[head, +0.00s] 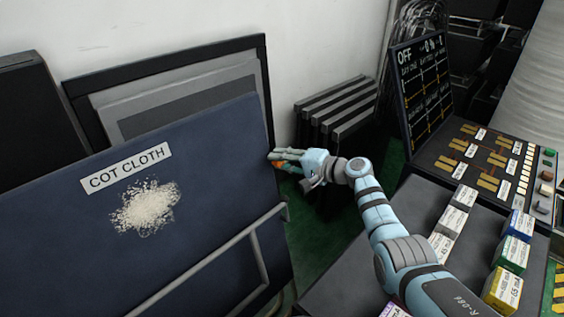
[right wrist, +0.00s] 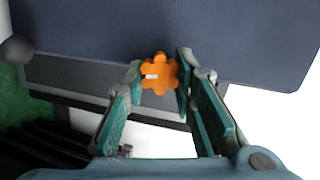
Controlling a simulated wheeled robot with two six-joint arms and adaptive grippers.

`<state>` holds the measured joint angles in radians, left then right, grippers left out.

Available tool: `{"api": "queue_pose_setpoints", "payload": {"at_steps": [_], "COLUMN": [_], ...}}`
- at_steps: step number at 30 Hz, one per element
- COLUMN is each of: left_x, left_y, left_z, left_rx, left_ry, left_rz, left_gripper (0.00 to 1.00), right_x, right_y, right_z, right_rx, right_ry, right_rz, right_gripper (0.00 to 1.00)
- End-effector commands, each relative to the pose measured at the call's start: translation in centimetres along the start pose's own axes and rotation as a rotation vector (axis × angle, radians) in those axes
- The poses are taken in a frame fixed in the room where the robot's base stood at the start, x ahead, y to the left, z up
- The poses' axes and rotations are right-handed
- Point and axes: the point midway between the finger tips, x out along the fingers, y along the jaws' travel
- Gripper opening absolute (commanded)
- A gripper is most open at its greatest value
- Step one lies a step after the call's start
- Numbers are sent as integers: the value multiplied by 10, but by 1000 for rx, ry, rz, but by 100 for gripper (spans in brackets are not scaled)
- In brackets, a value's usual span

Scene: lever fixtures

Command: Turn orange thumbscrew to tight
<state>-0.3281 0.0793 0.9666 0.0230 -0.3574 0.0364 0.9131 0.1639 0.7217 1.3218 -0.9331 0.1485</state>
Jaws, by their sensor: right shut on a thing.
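The orange thumbscrew (right wrist: 159,73) is a lobed knob with a small white mark on its left part. It sits at the edge of the dark blue COT CLOTH panel (head: 60,230). My right gripper (right wrist: 159,82) is shut on the thumbscrew, with a fingertip on either side of it. In the head view my right gripper (head: 276,158) reaches the panel's right edge, and only a bit of the orange thumbscrew (head: 278,164) shows between the fingers. My left gripper is not in view.
A grey rail (head: 215,252) runs along the panel's front. Dark slatted racks (head: 335,105) stand behind my right gripper. At right are a tilted board marked OFF (head: 420,85), a console (head: 480,160) and several labelled boxes (head: 505,255). Green floor shows between panel and table.

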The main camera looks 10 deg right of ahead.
Motion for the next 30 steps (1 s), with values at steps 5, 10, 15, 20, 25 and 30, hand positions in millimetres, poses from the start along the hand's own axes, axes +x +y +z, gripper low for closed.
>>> {"api": "queue_pose_setpoints", "payload": {"at_steps": [5,10,15,20,25,30], "left_x": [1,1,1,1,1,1], "left_y": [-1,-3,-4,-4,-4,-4], "left_z": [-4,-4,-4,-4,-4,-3], "left_rx": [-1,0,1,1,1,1], "left_ry": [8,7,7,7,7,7], "left_rz": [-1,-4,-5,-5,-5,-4], "left_gripper": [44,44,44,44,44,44], "right_x": [0,0,0,0,0,0], "right_y": [1,1,1,1,1,1], "right_z": [0,0,0,0,0,0], "right_rx": [92,149,171,176,175,175], "right_ry": [2,1,1,1,1,1], "right_rz": [-17,-27,-31,-32,-31,-31], "right_gripper": [0,0,0,0,0,44]}}
